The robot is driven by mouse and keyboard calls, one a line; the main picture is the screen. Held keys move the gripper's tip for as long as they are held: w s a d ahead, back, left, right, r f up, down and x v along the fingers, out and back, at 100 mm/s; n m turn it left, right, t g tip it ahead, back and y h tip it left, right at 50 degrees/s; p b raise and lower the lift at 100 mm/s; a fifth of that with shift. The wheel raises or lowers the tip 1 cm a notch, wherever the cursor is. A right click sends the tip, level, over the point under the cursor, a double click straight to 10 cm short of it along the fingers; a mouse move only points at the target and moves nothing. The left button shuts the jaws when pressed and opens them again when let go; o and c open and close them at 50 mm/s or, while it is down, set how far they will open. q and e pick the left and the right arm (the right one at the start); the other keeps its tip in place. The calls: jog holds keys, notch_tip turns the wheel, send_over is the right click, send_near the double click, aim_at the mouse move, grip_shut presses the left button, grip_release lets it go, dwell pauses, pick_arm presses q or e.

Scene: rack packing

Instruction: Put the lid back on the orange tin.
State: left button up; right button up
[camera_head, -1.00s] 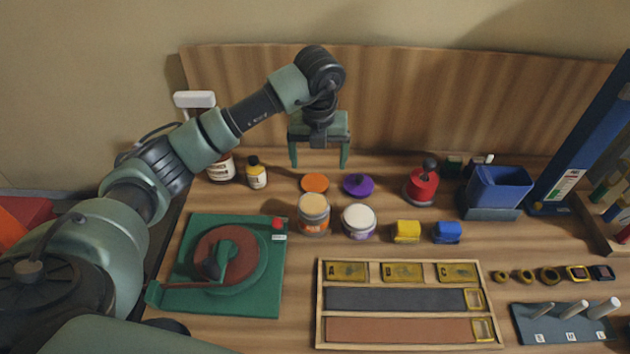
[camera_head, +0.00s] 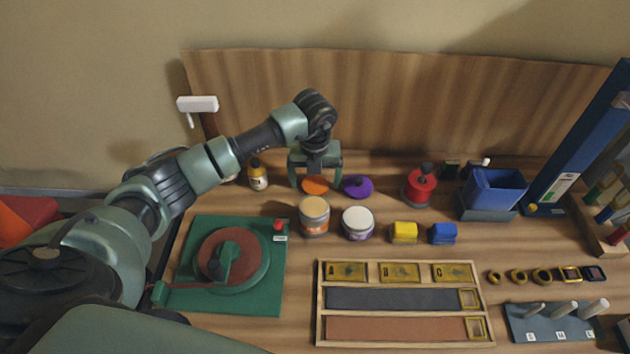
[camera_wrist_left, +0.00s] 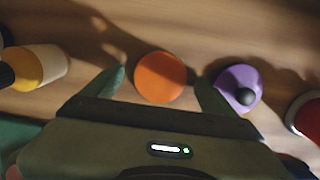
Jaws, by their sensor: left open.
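The orange lid (camera_head: 314,185) lies on the table behind the tins. It also shows in the left wrist view (camera_wrist_left: 160,78), between the two fingers. The orange tin (camera_head: 314,217) stands in front of the lid, with no lid on and a pale tan top surface showing. My left gripper (camera_head: 315,183) is open, pointing down, with its fingers on either side of the orange lid and no grip on it visible. In the left wrist view the left gripper (camera_wrist_left: 160,84) has a gap on each side of the lid. My right gripper is not in view.
A purple lid (camera_head: 358,187) with a dark knob lies close right of the orange lid. A white-topped tin (camera_head: 358,223) stands beside the orange tin. A small bottle (camera_head: 257,176) is to the left, a red round object (camera_head: 419,187) to the right. The wooden board (camera_head: 420,100) stands behind.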

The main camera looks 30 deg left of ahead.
aim_at(315, 185)
pick_arm(q)
jog(key=c, duration=1.4)
jog(key=shift+r+b, duration=1.8)
jog(key=shift+r, duration=8.25)
